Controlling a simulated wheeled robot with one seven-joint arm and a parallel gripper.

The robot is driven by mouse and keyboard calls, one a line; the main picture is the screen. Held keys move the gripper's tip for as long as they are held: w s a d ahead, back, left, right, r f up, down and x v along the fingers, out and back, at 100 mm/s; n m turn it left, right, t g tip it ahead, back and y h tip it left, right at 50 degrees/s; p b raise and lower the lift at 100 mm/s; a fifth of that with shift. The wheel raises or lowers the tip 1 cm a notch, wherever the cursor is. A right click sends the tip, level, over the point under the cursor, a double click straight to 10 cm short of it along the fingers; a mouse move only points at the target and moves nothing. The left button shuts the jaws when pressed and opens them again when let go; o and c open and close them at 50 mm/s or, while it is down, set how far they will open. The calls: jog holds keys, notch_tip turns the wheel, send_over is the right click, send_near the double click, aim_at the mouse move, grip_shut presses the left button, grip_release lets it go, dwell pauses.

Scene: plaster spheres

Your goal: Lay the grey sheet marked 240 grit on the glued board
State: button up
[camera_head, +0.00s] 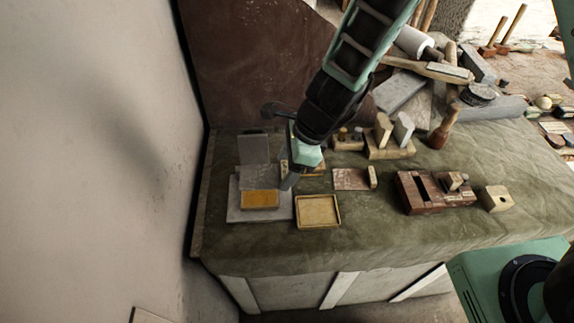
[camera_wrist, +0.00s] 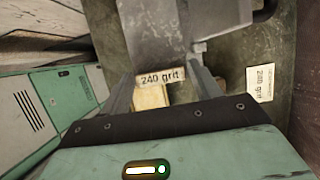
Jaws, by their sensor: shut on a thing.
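My gripper (camera_head: 290,182) is low over the work table, just right of a yellow-topped board (camera_head: 261,200) that looks like the glued board. That board sits on a flat grey slab (camera_head: 236,208). In the wrist view my gripper (camera_wrist: 163,74) is shut on the grey sheet (camera_wrist: 150,38), with its "240 grit" label between the fingers. The sheet reaches away from the fingers. In the head view I cannot clearly separate the sheet from the grey slab. Whether the sheet touches the board is not clear.
A yellow tray (camera_head: 318,211) lies right of the slab. A grey plate (camera_head: 254,148) is behind it. A dark wooden block (camera_head: 418,194) and a pale block (camera_head: 497,198) stand farther right. A wall borders the left.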

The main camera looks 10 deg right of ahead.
jog(key=shift+w+a, duration=0.1)
jog(key=shift+a, duration=0.3)
notch_tip(320, 180, down, 6)
jog(key=b, duration=0.5)
jog(key=shift+d+r, duration=0.1)
jog(key=shift+r, duration=0.1)
jog(key=shift+f+b, duration=0.65)
jog(key=shift+f, duration=0.05)
dwell(1.4)
jog(key=o, duration=1)
jog(key=shift+o, duration=0.2)
jog(key=shift+w+r, duration=0.1)
jog(key=shift+r, duration=0.1)
